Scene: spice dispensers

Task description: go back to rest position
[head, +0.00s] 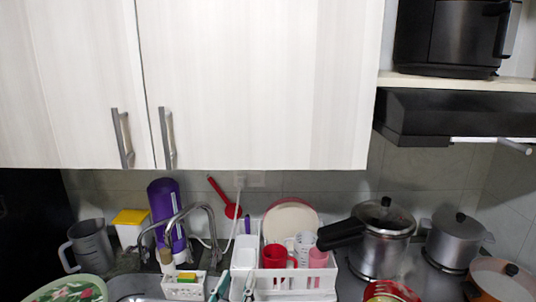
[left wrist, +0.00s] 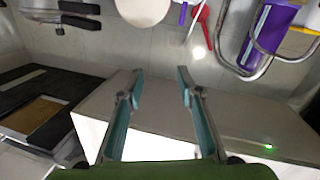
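My left gripper (head: 236,280) shows at the bottom edge of the head view, in front of the white dish rack (head: 318,284). Its two teal fingers stand apart. In the left wrist view my left gripper (left wrist: 160,76) is open, with nothing between the fingertips. A pale surface and the tiled wall lie beyond the fingers. The rest of the left arm is outside the head view. My right gripper shows in neither view.
Behind the left gripper are a faucet (head: 207,222), a purple bottle (head: 160,198) and a red mug (head: 276,257). A pressure cooker (head: 381,250) and a pot (head: 453,243) stand at the right. White cupboards (head: 255,80) hang above.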

